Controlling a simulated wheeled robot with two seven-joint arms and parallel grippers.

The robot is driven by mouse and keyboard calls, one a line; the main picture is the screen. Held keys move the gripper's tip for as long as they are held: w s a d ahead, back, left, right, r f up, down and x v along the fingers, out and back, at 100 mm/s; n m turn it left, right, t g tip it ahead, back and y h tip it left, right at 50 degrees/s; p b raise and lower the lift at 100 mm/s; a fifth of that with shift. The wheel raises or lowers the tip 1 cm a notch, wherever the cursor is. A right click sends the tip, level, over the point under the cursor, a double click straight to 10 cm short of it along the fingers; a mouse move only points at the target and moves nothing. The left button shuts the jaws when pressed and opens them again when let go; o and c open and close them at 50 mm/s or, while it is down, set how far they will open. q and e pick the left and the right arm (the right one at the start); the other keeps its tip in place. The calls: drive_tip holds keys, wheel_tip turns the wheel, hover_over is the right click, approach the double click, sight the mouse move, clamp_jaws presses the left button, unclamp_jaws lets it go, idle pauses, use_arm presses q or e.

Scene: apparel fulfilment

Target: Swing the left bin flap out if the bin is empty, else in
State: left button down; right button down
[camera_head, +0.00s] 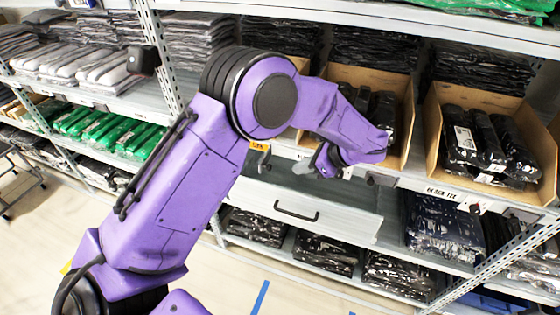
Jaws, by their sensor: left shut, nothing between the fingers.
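My left gripper (323,162) is in front of the shelf edge, above the drawer front, with its grey fingers shut and nothing held. My purple left arm crosses the middle of the view. The leftmost cardboard bin (300,64) is mostly hidden behind my arm, so I cannot tell whether it holds anything. The middle bin (408,115) and the right bin (430,130) hold black wrapped packs. Small tag-like pieces hang on the shelf edge: a grey one (262,160) under an orange label, and a pale one (476,207) near the right bin. My right gripper is out of view.
A pale drawer front (340,215) with a dark handle sits below the gripper. Dark packs (325,254) lie on the lower shelf. Green packs (105,130) and folded grey clothes (75,65) fill the left rack. The floor (240,265) at the lower middle is clear.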

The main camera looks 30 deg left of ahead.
sight(270, 169)
use_arm(q)
drive_tip(key=a+f+p, duration=0.1)
drive_tip(key=a, duration=0.1)
drive_tip(key=a+p, duration=0.1)
drive_tip(key=a, duration=0.1)
drive_tip(key=s+a+f+p, duration=0.1)
drive_tip(key=a, duration=0.1)
drive_tip(key=shift+s+a+f, duration=0.1)
drive_tip(key=shift+a+f, duration=0.2)
drive_tip(key=shift+a, duration=0.05)
